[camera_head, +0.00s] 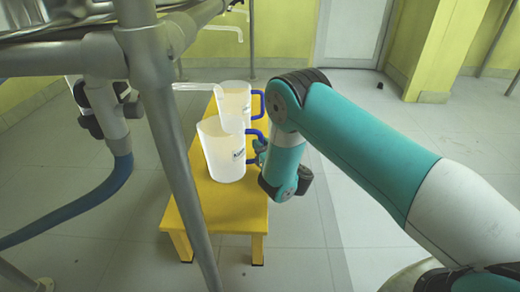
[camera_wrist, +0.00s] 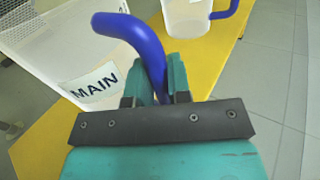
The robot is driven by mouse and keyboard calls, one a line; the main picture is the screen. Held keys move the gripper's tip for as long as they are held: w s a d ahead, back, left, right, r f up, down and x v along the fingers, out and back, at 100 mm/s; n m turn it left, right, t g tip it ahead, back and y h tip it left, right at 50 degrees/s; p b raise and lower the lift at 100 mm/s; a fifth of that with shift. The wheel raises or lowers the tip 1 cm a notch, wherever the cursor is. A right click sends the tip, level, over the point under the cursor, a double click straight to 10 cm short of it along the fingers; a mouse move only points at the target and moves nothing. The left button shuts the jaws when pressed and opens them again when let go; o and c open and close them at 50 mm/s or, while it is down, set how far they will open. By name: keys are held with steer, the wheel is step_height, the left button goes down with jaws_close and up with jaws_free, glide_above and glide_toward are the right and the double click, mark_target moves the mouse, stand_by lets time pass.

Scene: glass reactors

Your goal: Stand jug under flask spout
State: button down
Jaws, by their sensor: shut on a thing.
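A white translucent jug (camera_head: 222,155) with a blue handle and a label stands upright on the yellow bench. The label reads "MAIN" in the wrist view, where the jug (camera_wrist: 60,40) fills the upper left. My gripper (camera_wrist: 165,85) is shut on the jug's blue handle (camera_wrist: 135,32); in the head view my gripper (camera_head: 258,150) is partly hidden behind my arm. A pale spout (camera_head: 195,87) reaches in from the left, near the second jug's rim. The flask itself cannot be made out.
A second white jug (camera_head: 234,103) with a blue handle stands behind on the yellow bench (camera_head: 235,215); it also shows in the wrist view (camera_wrist: 187,18). A grey metal frame post (camera_head: 175,140) and a blue hose (camera_head: 85,205) are at the left. Floor right of the bench is clear.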

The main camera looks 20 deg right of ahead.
steer(key=shift+r, duration=0.1)
steer(key=shift+f, duration=0.2)
steer(key=c, duration=1.1)
jaws_free()
steer(key=shift+o, duration=0.2)
steer(key=shift+r, duration=0.15)
